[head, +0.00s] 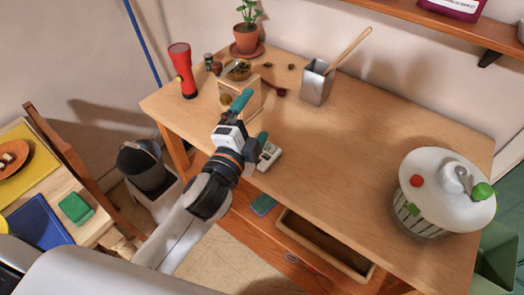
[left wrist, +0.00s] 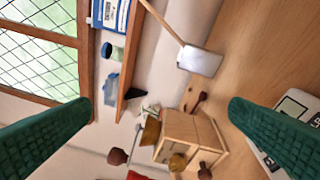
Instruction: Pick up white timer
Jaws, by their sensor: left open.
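The white timer (head: 269,156) lies on the wooden table near its front edge, partly covered by my left gripper in the head view. In the left wrist view part of a white device with a dark display, apparently the timer (left wrist: 293,104), shows at the right edge behind one finger. My left gripper (head: 252,120) has green fingertips spread wide, with nothing between them. It is above the table beside the timer, one finger overlapping it in the picture; I cannot tell whether they touch. My right gripper is not in view.
A wooden box (head: 246,98) stands just behind the gripper. A red flashlight (head: 183,72), a potted plant (head: 247,38) and a metal holder (head: 317,82) stand farther back. A white round-topped container (head: 445,190) is at right. An open drawer (head: 322,245) sticks out in front. The table's middle is clear.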

